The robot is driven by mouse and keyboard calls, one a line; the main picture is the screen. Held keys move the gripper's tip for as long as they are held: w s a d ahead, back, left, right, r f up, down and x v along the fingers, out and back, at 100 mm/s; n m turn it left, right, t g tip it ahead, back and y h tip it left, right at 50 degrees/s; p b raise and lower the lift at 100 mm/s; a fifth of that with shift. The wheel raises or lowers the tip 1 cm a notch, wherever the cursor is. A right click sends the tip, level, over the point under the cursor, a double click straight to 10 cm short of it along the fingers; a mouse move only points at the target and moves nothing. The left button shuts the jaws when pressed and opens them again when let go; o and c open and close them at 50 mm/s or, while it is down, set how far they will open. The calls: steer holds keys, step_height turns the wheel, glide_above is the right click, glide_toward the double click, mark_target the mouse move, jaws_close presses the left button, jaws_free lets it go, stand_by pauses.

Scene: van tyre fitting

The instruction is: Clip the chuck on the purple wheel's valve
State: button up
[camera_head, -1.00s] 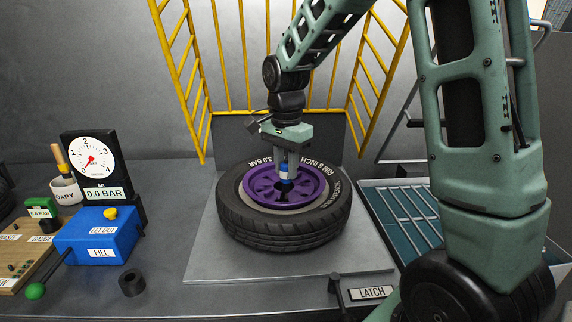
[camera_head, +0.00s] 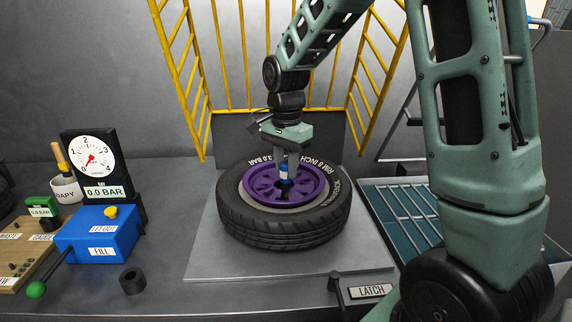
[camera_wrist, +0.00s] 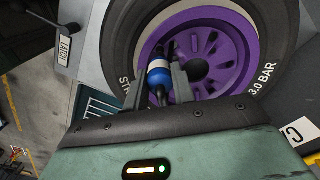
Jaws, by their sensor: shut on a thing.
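The purple wheel (camera_head: 306,183) lies flat inside its black tyre (camera_head: 262,232) on the grey plate. My gripper (camera_head: 285,172) is above the wheel's near-middle part, pointing down. It is shut on the chuck (camera_head: 284,181), a small blue and white cylinder. In the wrist view the chuck (camera_wrist: 159,80) sits between my fingers, with the purple rim (camera_wrist: 228,45) behind it. A dark stem shows by the chuck's end, but I cannot tell whether the chuck touches the valve.
A yellow cage (camera_head: 186,70) stands behind the tyre. At left are a pressure dial (camera_head: 92,158), a blue box (camera_head: 97,238) with a green-knobbed lever and a black ring (camera_head: 132,281). A latch (camera_head: 370,292) is at the front. A slatted tray (camera_head: 400,212) lies at right.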

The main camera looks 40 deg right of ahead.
steer(key=shift+f+b, duration=0.3)
steer(key=shift+f, duration=0.25)
steer(key=o, duration=1.1)
step_height(320, 180, up, 8)
steer(key=shift+f, duration=0.25)
steer(key=s+a+f+n, duration=0.3)
steer(key=s+a+n, duration=0.25)
steer(key=a, duration=0.35)
steer(key=s+a+f+n, duration=0.2)
steer(key=s+a+n, duration=0.3)
steer(key=a+n, duration=0.3)
steer(key=s+a+f+n, duration=0.1)
steer(key=s+a+n, duration=0.1)
steer(key=s+n, duration=0.1)
steer(key=s+a+f+n, duration=0.2)
steer(key=s+a+n, duration=0.1)
steer(key=s, duration=0.3)
steer(key=s+a+f+n, duration=0.1)
steer(key=s+a+n, duration=0.1)
steer(key=s+n, duration=0.2)
steer(key=shift+s+a+f+y, duration=0.2)
steer(key=shift+s+f+y, duration=0.1)
steer(key=shift+s+f, duration=0.1)
